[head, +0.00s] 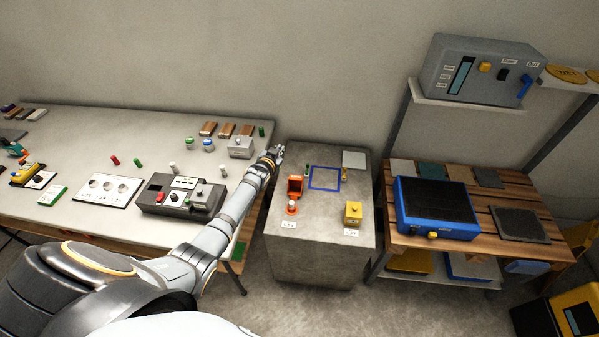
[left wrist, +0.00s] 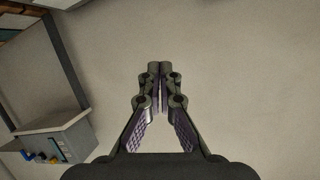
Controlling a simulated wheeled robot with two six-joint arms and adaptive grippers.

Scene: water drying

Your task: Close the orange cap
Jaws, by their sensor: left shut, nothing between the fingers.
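An orange cap (head: 295,184) stands raised on the left side of the grey concrete block (head: 328,238) in the head view. A small orange-red piece with a white top (head: 291,207) sits just in front of it. The cap looks open, but it is small and its hinge cannot be made out. My left gripper (head: 278,151) is above and behind the cap, near the block's back left corner, apart from it. In the left wrist view the left gripper (left wrist: 159,70) is shut and empty, facing the bare wall. My right gripper is not in view.
A yellow box (head: 353,212) stands on the block's right side, with a blue square outline (head: 325,178) behind. The left table (head: 140,130) holds several devices. A blue device (head: 437,204) sits on the wooden bench. A grey machine (head: 480,70) is on a shelf.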

